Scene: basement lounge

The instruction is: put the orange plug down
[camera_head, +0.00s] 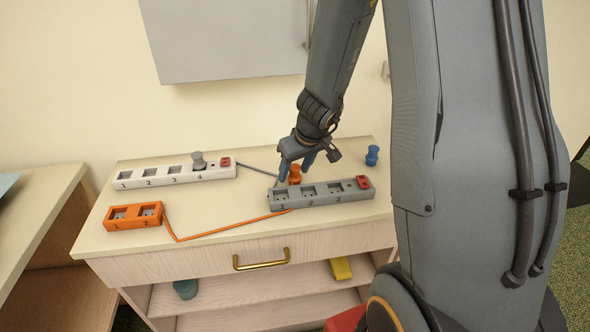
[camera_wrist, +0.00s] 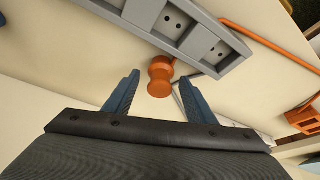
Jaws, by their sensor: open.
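The orange plug (camera_head: 295,174) stands on the cabinet top, just behind the left end of the grey power strip (camera_head: 322,194). It also shows in the wrist view (camera_wrist: 160,78), close beside the grey strip (camera_wrist: 188,32). My gripper (camera_head: 309,166) is open, with its blue fingers low around the plug's sides. In the wrist view the gripper (camera_wrist: 158,95) has its fingers spread on either side of the plug, with gaps between. The plug's base is partly hidden behind the grey strip in the head view.
A white strip (camera_head: 150,179) holds a grey plug (camera_head: 198,160) at the back left. An orange strip (camera_head: 133,216) lies at the front left, its orange cord (camera_head: 222,230) crossing the top. A blue plug (camera_head: 372,155) stands at the back right. The front middle is clear apart from the cord.

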